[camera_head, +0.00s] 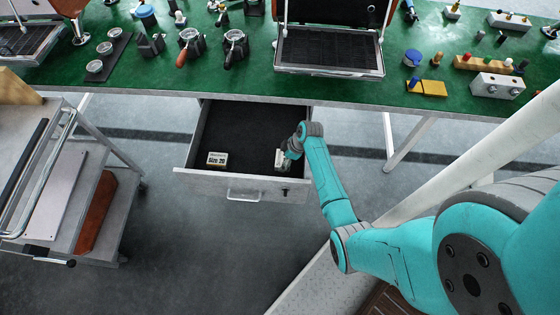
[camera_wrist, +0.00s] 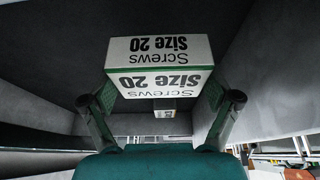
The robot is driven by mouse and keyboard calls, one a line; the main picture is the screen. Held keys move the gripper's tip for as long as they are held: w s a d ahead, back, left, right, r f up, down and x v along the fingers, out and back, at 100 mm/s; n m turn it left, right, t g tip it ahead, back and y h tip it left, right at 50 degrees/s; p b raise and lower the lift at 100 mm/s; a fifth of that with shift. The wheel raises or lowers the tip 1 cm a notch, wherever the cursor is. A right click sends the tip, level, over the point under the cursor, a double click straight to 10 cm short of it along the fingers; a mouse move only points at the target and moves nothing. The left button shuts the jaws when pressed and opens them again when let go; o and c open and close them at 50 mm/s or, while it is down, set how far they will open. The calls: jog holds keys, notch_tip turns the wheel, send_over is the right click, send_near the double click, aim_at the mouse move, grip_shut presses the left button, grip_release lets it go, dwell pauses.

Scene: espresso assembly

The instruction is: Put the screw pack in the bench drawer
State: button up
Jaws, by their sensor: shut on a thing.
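The bench drawer (camera_head: 235,187) is pulled open under the green bench, with a dark floor inside. My gripper (camera_head: 287,154) is over the drawer's right part, close to the front wall. It is shut on the screw pack (camera_head: 279,159), a white and green box. In the wrist view, the pack (camera_wrist: 158,70) reads "Screws Size 20" upside down, between the two fingers of my gripper (camera_wrist: 160,92). I cannot tell whether the pack touches the drawer floor. A second pack marked "Size 20" (camera_head: 217,159) lies in the drawer's front left; a small box (camera_wrist: 165,108) shows beyond the held pack.
The green bench top (camera_head: 250,85) above holds portafilters (camera_head: 188,44), an espresso machine (camera_head: 330,50) and several small parts. A grey cart (camera_head: 60,185) stands at the left. The drawer's middle and back are clear. A bench leg (camera_head: 400,145) is to the right.

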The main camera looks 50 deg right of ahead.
jog(key=shift+f, duration=2.15)
jog(key=shift+f, duration=0.1)
jog(key=o, duration=1.1)
jog(key=v, duration=1.2)
